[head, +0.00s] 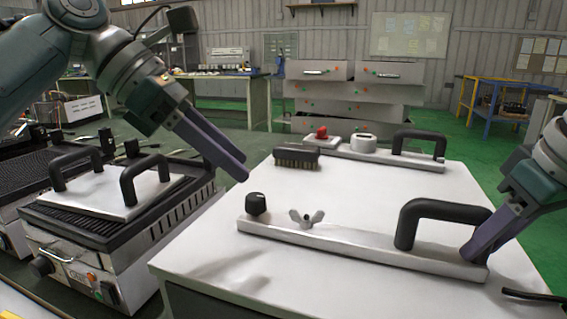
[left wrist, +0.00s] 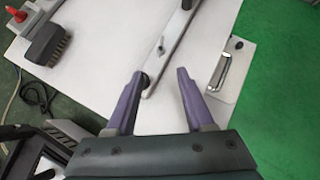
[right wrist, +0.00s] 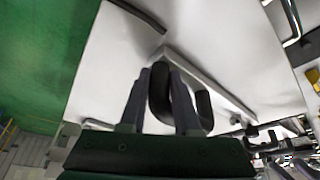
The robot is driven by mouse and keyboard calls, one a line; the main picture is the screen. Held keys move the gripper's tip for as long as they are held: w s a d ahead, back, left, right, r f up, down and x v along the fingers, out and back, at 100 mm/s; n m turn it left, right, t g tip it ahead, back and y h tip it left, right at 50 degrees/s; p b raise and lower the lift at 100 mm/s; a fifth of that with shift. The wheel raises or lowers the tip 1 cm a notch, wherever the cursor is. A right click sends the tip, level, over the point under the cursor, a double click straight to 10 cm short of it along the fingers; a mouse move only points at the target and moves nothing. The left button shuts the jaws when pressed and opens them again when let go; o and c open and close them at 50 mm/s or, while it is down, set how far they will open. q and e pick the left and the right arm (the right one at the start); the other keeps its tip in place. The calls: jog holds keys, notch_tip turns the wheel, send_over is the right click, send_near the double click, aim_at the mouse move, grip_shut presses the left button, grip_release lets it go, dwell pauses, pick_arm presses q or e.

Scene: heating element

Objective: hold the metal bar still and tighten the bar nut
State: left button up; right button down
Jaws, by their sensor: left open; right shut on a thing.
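The metal bar (head: 350,243) lies on the white tabletop, with a black handle (head: 445,212) near its right end and a black knob (head: 256,203) at its left end. The bar nut (head: 306,218), a wing nut, sits on the bar right of the knob. My left gripper (head: 243,176) is open and empty, above the table near the knob end. In the left wrist view the bar (left wrist: 172,40) runs away beyond its spread fingers (left wrist: 160,74).
A brush (head: 297,157) and a second bar with a handle (head: 420,150) lie at the table's far side, near a red knob (head: 321,132). A grill (head: 110,225) stands left of the table. The tabletop in front of the bar is clear.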

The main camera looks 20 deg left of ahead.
aim_at(306, 219)
pick_arm(q)
jog(key=w+d+r+n+g+y, duration=0.1)
jog(key=w+d+r+g+y, duration=0.15)
jog(key=d+y, duration=0.2)
jog(key=shift+t+h, duration=0.25)
jog(key=shift+t, duration=0.2)
jog(key=x, duration=1.1)
jog(key=shift+s+d+f, duration=0.15)
jog(key=shift+s+f, duration=0.1)
jog(key=shift+s, duration=0.1)
grip_shut()
